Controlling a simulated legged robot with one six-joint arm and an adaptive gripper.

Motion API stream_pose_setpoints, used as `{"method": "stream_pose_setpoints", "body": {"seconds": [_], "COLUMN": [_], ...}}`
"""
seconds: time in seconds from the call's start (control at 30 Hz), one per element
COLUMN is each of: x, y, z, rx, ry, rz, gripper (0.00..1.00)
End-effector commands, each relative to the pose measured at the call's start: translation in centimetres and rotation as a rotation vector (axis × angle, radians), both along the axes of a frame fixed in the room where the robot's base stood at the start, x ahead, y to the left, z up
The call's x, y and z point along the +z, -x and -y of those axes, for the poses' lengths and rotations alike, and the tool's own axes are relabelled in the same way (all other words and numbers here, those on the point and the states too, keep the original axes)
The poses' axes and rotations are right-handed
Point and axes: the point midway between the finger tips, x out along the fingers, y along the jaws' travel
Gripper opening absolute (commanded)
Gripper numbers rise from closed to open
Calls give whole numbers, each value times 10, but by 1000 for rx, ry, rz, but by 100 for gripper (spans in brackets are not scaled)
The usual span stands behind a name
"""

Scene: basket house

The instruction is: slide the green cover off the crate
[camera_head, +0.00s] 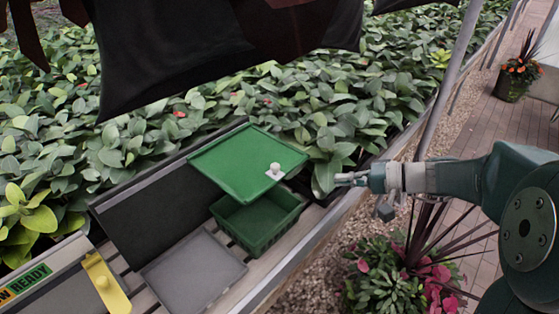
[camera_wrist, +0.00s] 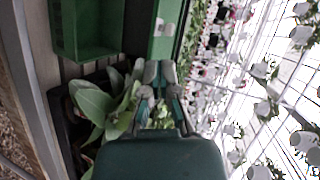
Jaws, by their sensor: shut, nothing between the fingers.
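The flat green cover (camera_head: 235,160) has a raised rim and a white knob (camera_head: 275,170) near its right corner. It lies behind and above the open green crate (camera_head: 258,238), overlapping only the crate's back part in the head view. The crate's inside shows in front of the cover. In the wrist view the crate (camera_wrist: 85,48) is at upper left and the cover (camera_wrist: 163,42) is ahead of the fingers. My gripper (camera_head: 338,180) is shut and empty, to the right of the cover and apart from the knob. Its fingertips also show in the wrist view (camera_wrist: 160,74).
A grey flat panel (camera_head: 193,273) lies left of the crate on the slatted bench. A dark panel (camera_head: 155,220) stands behind it. A yellow piece with a knob (camera_head: 103,282) is at lower left. Leafy plants fill the back; a potted plant (camera_head: 395,280) is below my arm.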

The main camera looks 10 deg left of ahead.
Motion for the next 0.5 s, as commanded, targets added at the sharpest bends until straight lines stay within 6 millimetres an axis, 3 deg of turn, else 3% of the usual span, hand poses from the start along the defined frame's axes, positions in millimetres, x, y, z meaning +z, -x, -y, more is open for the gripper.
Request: {"method": "stream_pose_setpoints", "body": {"seconds": [0.1, 0.2, 0.37, 0.5], "x": [-8, -11, -13, -15], "y": [-29, -45, -56, -60], "z": [1, 5, 6, -7], "rx": [-43, -72, -95, -93], "ry": [-112, -175, -215, -218], "rz": [21, 43, 61, 62], "gripper": [0, 0, 0, 0]}}
